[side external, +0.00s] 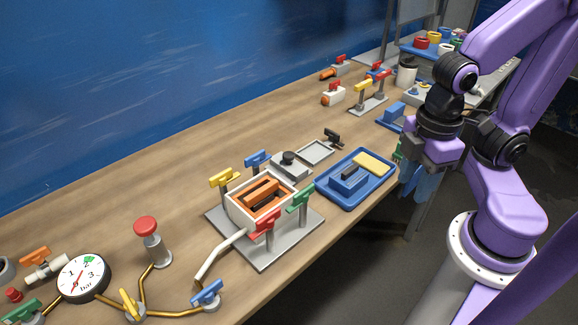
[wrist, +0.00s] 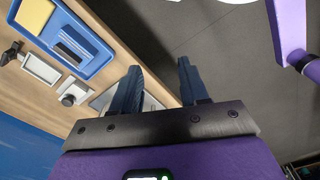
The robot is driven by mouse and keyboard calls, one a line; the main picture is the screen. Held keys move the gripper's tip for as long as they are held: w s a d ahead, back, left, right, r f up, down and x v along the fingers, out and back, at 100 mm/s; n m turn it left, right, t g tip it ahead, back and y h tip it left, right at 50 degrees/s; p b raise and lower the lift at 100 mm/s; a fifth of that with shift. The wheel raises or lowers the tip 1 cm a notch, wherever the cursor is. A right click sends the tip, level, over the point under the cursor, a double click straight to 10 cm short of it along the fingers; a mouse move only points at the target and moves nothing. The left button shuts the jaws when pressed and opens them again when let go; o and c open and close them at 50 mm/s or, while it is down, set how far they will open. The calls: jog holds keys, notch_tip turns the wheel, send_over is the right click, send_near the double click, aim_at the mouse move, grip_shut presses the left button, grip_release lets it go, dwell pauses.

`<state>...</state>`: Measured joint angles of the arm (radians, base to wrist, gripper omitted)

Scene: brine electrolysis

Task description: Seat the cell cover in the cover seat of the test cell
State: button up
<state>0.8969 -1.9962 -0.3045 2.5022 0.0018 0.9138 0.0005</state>
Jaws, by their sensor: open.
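The test cell (side external: 233,212) is a white open-topped box with orange parts inside, on a grey plate with clamps around it. A blue block with a dark raised bar, which looks like the cell cover (side external: 349,181), sits in a blue tray (side external: 338,194) to its right. The cover also shows in the wrist view (wrist: 75,48), left of my fingers. My gripper (side external: 416,180) is open and empty, beyond the table's front edge and right of the tray. In the wrist view my gripper (wrist: 160,68) has its fingers apart over the floor.
A yellow pad (side external: 372,162) shares the tray. A grey block with a black knob (side external: 289,162) and a shallow grey tray (side external: 315,152) stand behind. Yellow, blue, green and red clamp handles rise around the cell. A gauge (side external: 84,278) and red-topped post (side external: 148,239) stand left.

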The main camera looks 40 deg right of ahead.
jog(key=o, duration=0.5)
jog(key=shift+o, duration=0.2)
jog(key=shift+w, duration=0.1)
jog(key=m, duration=1.3)
send_over(289, 154)
jog(key=f, duration=1.2)
jog(key=shift+w+d, duration=0.25)
jog(key=shift+w, duration=0.1)
jog(key=shift+s+a+f, duration=0.15)
jog(key=shift+f, duration=1.2)
jog(key=shift+s+a+f, duration=0.15)
jog(key=shift+f, duration=1.15)
